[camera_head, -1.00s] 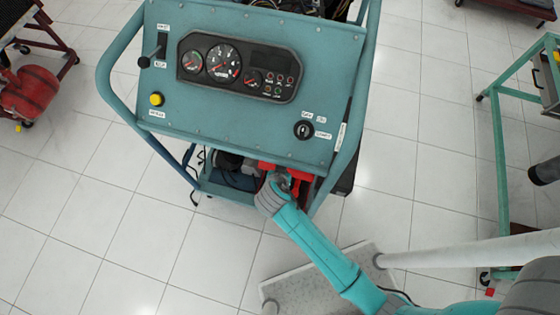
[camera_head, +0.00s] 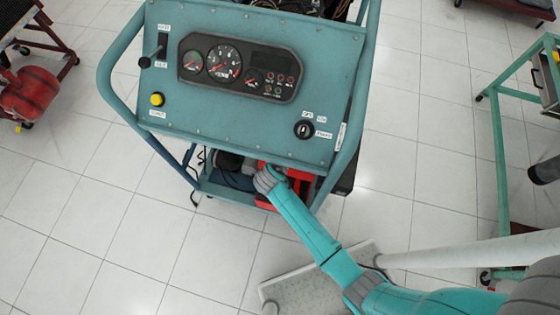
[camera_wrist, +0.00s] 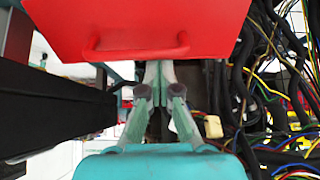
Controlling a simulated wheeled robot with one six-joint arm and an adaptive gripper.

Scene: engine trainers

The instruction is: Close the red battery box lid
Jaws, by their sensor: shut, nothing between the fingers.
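The red battery box (camera_head: 265,204) sits low in the teal engine trainer, under its control panel, partly hidden by my arm. In the wrist view its red lid (camera_wrist: 140,20) fills the top, with a red handle (camera_wrist: 137,49) along the near edge. My gripper (camera_wrist: 158,68) is shut and empty. Its fingertips reach up to the lid's near edge, just right of the handle's middle; whether they touch it I cannot tell. In the head view my gripper is hidden under the panel. How far the lid stands open cannot be seen.
The teal control panel (camera_head: 250,125) overhangs the box, with frame tubes (camera_head: 348,150) at its sides. In the wrist view, loose wires (camera_wrist: 270,90) crowd the right and a dark beam (camera_wrist: 50,105) runs along the left.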

